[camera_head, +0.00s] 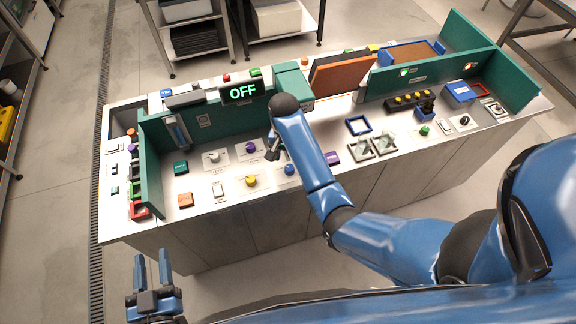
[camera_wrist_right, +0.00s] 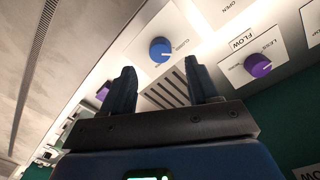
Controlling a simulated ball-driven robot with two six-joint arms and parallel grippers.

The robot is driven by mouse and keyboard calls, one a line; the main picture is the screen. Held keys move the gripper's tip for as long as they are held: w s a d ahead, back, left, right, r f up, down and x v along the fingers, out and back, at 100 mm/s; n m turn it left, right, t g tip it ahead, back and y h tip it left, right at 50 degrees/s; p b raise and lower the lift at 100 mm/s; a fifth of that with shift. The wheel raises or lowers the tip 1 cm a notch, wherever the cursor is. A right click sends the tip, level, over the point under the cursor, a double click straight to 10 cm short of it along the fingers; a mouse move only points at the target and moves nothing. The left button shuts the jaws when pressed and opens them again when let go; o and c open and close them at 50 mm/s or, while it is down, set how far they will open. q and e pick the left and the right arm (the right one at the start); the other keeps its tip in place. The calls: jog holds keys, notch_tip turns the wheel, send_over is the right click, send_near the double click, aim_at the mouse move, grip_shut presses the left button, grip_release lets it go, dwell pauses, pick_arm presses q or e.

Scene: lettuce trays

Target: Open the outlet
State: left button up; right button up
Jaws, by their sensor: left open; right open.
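A blue round knob (camera_head: 289,169) sits on a white plate near the front edge of the counter. In the right wrist view the blue knob (camera_wrist_right: 162,50) shows a pale pointer mark, with lettering beside it that seems to read "CLOSED" and "OPEN" further off. No outlet label is legible. My right gripper (camera_head: 272,154) is open and empty above the panel, just left of and behind the blue knob in the head view. Its fingers (camera_wrist_right: 160,70) frame the knob from a distance, without visible contact. My left gripper (camera_head: 152,262) is open and empty, off the counter's front.
A purple knob (camera_wrist_right: 258,65) marked "FLOW" and "LESS" is near; a yellow knob (camera_head: 251,180) and a white knob (camera_head: 214,157) sit left. A display (camera_head: 242,92) reads "OFF".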

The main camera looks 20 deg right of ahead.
aim_at(289, 168)
jog(key=shift+s+d+f+p, duration=0.1)
jog(key=shift+f+p, duration=0.05)
jog(key=shift+f, duration=1.4)
jog(key=shift+d+f+p, duration=0.1)
jog(key=shift+f+p, duration=0.05)
jog(key=shift+f, duration=1.35)
jog(key=c, duration=1)
jog(key=shift+c, duration=0.2)
